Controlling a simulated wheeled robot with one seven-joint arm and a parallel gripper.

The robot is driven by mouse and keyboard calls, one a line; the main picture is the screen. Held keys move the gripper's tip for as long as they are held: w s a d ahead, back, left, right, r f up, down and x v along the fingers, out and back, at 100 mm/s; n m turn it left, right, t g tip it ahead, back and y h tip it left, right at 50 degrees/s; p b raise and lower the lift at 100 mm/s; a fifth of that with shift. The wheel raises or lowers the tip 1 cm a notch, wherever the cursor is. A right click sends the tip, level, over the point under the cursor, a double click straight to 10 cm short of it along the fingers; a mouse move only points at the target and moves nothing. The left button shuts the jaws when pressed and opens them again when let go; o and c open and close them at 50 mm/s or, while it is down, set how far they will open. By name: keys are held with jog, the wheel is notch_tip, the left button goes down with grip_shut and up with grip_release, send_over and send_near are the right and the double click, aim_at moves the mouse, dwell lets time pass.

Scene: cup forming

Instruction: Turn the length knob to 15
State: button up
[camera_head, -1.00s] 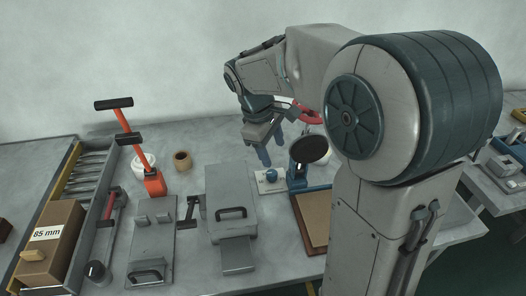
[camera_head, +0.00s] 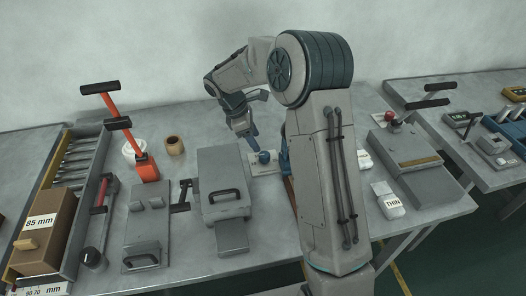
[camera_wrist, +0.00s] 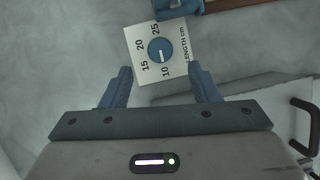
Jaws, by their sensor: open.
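In the head view my gripper (camera_head: 252,130) hangs just above and left of the knob.
A grey box with a handle (camera_head: 222,180) stands in front of the knob. A blue fixture (camera_wrist: 178,7) with a brown board is close beside the plate. An orange-handled lever (camera_head: 147,167) and a cardboard roll (camera_head: 174,146) stand to the left.

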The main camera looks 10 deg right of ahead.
aim_at(264, 154)
jog(key=x, duration=0.7)
jog(key=shift+f, duration=0.1)
jog(key=c, duration=1)
